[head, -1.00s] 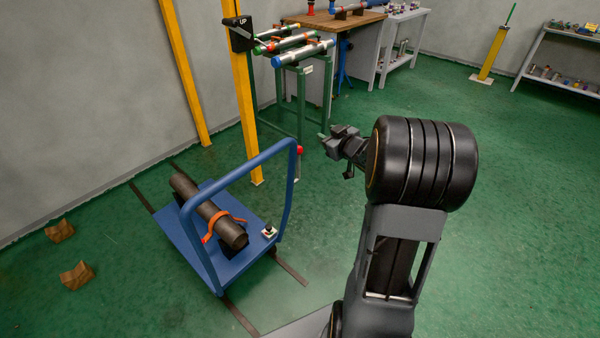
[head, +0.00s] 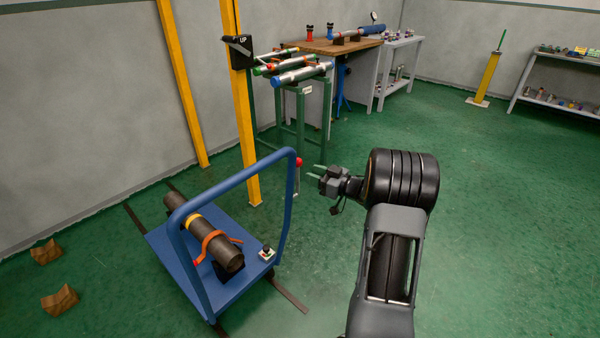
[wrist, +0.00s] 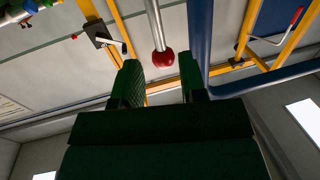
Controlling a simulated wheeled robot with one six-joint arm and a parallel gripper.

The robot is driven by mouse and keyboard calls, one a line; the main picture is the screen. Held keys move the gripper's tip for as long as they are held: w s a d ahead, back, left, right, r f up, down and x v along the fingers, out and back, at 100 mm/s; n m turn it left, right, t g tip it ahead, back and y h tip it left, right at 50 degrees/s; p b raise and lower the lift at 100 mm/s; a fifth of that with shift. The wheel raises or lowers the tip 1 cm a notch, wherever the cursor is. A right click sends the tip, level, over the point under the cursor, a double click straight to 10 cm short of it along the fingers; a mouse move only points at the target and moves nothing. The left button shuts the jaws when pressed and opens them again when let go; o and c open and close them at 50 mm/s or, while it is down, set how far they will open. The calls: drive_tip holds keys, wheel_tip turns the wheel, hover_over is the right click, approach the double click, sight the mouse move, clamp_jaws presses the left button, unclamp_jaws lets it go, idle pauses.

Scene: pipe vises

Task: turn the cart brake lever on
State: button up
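The blue cart (head: 183,275) stands on the floor at the lower left, with a tall blue tube handle. The brake lever's red ball knob (head: 298,162) is beside the handle's right upright, on a thin grey rod that hangs below it. My gripper (head: 316,173) is just right of the knob, pointing at it, with its fingers apart. In the wrist view the red knob (wrist: 163,58) on its grey rod appears in the gap between my open fingertips (wrist: 160,70). I cannot tell whether it is between them or a little beyond; no contact shows.
A dark pipe (head: 212,242) lies strapped on the cart, near a small control box (head: 267,254). A yellow post (head: 243,120) and a green pipe stand (head: 300,110) stand behind. Two brown wedges (head: 60,300) lie at the left. The floor at right is clear.

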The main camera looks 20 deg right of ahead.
sight(298, 177)
drive_tip(key=shift+b+x, duration=0.3)
drive_tip(key=shift+x, duration=2.35)
drive_tip(key=shift+c, duration=0.3)
clamp_jaws()
